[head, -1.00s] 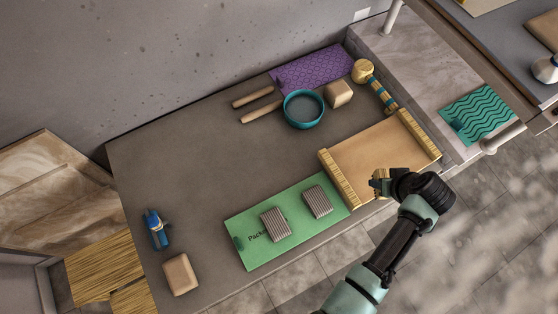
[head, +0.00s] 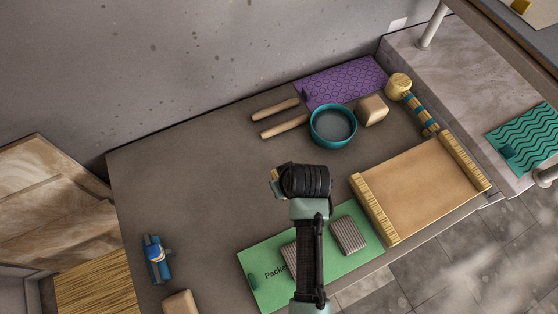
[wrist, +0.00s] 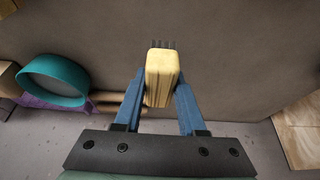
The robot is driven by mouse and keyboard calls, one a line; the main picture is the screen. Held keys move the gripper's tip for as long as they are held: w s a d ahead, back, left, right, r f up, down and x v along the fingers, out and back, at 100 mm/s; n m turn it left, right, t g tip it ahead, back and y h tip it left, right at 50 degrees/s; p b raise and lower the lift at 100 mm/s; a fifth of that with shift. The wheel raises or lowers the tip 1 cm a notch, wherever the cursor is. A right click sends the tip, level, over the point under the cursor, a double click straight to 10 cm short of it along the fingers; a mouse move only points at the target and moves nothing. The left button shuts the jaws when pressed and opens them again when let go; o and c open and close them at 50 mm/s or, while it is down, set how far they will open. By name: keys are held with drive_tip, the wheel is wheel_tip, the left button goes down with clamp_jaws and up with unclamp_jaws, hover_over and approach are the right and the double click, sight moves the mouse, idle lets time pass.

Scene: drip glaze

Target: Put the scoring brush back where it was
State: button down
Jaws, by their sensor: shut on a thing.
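The scoring brush (wrist: 161,75) is a pale yellow wooden block with dark bristles at its far end. In the wrist view my gripper (wrist: 160,92) is shut on it, with a blue finger on each side. In the head view my gripper (head: 275,182) is over the middle of the grey table, and only a bit of yellow shows there beside the dark wrist. The table surface (head: 200,190) below it is bare. My arm partly hides the green mat with printed letters (head: 262,292) and one of the ribbed grey blocks on it.
A tan slab between two wooden strips (head: 415,190) lies to the right. A teal bowl (head: 333,141), clay block (head: 372,110), wooden rods (head: 284,127), mallet (head: 398,86) and purple mat (head: 350,78) are at the back. A blue tool (head: 155,258) is at the left.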

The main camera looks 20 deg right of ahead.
drive_tip(key=shift+f, duration=3.3)
drive_tip(key=shift+f, duration=0.2)
drive_tip(key=c, duration=0.5)
unclamp_jaws()
drive_tip(key=shift+r, duration=0.1)
drive_tip(key=shift+s+r, duration=0.15)
drive_tip(key=shift+r, duration=0.4)
drive_tip(key=v, duration=1.1)
drive_tip(key=shift+p, duration=0.35)
